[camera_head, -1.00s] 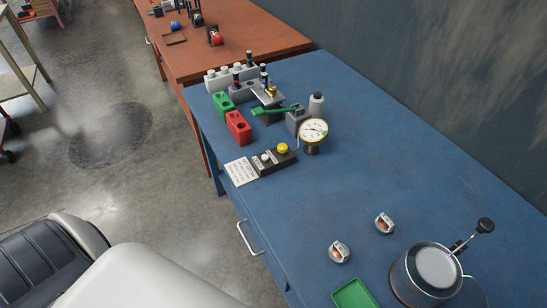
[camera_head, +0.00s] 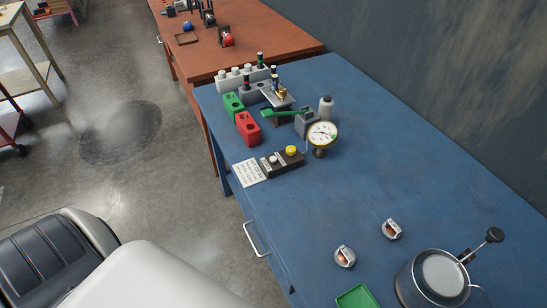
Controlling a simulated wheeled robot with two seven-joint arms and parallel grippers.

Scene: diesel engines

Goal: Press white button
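The white button (camera_head: 273,159) is a small white knob on a dark button box (camera_head: 283,164) on the blue table. A larger yellow button (camera_head: 291,150) sits on the same box, to the right of the white one. A white card with printed text (camera_head: 250,173) lies against the box's left end. Neither of my grippers shows in the head view, and nothing covers the white button.
A round dial gauge (camera_head: 322,135) stands just right of the box. Red (camera_head: 248,128) and green (camera_head: 233,106) blocks stand behind it. A metal pot (camera_head: 436,278), a green tray (camera_head: 357,297) and two small round parts lie nearer. The table's middle (camera_head: 340,190) is clear.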

